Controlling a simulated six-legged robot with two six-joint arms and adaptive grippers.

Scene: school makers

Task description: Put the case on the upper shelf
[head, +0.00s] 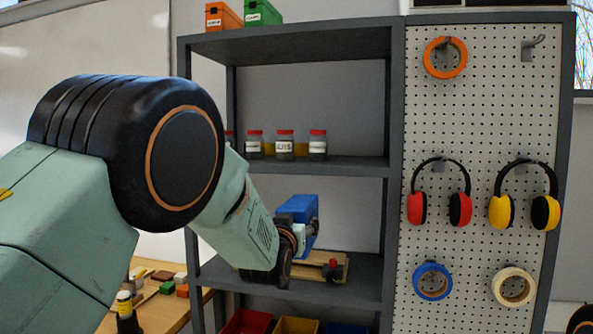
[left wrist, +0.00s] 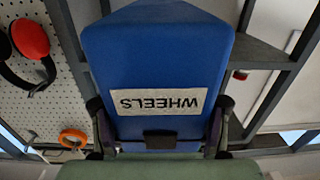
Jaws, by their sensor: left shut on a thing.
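The case is a blue box (head: 303,208) in front of the shelf unit, between the lower and the middle boards. In the left wrist view the blue case (left wrist: 155,55) fills the middle, with a white label reading WHEELS upside down. My left gripper (left wrist: 158,125) is shut on the case, a finger at each side of its label end. In the head view my left gripper (head: 297,240) is partly hidden by its own wrist. The upper shelf (head: 340,166) carries several red-lidded jars. My right gripper is in neither view.
An orange case (head: 222,17) and a green case (head: 262,14) stand on the unit's top. A pegboard (head: 480,130) with headphones and tape rolls stands at right.

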